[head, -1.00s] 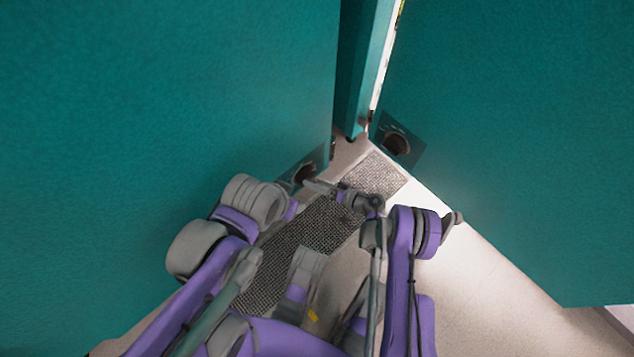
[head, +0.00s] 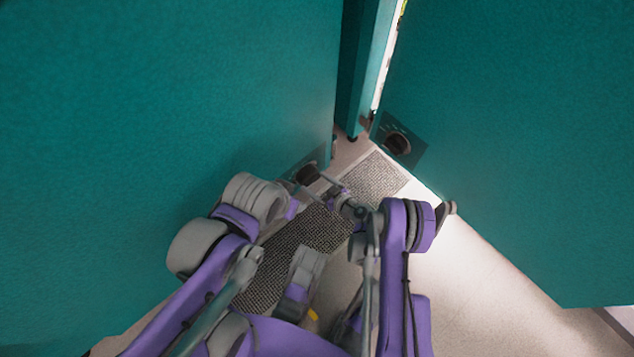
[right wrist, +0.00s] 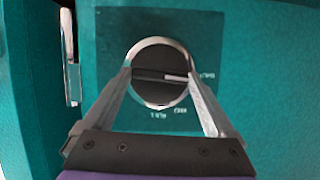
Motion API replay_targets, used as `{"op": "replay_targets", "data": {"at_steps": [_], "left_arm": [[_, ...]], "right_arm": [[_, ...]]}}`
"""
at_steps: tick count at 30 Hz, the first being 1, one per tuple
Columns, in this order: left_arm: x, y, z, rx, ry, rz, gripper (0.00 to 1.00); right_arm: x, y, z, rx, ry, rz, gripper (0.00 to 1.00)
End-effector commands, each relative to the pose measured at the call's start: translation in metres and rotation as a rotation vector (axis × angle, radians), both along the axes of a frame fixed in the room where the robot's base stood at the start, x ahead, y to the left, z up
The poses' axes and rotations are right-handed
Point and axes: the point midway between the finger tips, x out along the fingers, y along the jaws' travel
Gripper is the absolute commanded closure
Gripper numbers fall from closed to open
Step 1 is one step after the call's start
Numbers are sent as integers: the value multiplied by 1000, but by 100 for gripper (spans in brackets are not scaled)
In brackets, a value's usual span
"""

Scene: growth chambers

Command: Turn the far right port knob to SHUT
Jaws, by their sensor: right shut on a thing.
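My right gripper (right wrist: 162,85) has its two fingers on either side of a round dark port knob (right wrist: 152,88) with a pale rim and is shut on it. The knob's white pointer bar points right, towards one of the small labels on the panel; the labels are too blurred and turned to read surely. In the head view my right gripper (head: 326,182) reaches to the knob (head: 307,173) low on the left teal chamber, partly hidden by my arms. My left arm comes in from the left, but I cannot make out its jaws.
A second port knob (head: 397,143) sits on a dark panel low on the right teal chamber (head: 520,140), with nothing touching it. A floor grating (head: 372,178) lies between the chambers. Open pale floor (head: 490,290) shows at the lower right.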

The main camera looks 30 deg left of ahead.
Motion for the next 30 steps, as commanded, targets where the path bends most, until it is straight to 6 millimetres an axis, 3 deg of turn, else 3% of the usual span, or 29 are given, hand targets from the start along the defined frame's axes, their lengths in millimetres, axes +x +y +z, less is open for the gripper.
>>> {"op": "replay_targets", "data": {"at_steps": [21, 22, 23, 30], "left_arm": [[0, 0, 0, 0, 0, 0, 50], [0, 0, 0, 0, 0, 0, 50], [0, 0, 0, 0, 0, 0, 50], [0, 0, 0, 0, 0, 0, 50]], "right_arm": [[0, 0, 0, -27, -65, -2, 65], [0, 0, 0, -27, -65, -1, 4], [-1, 0, 0, -27, -65, -1, 0], [0, 0, 0, -27, -65, -1, 0]]}}
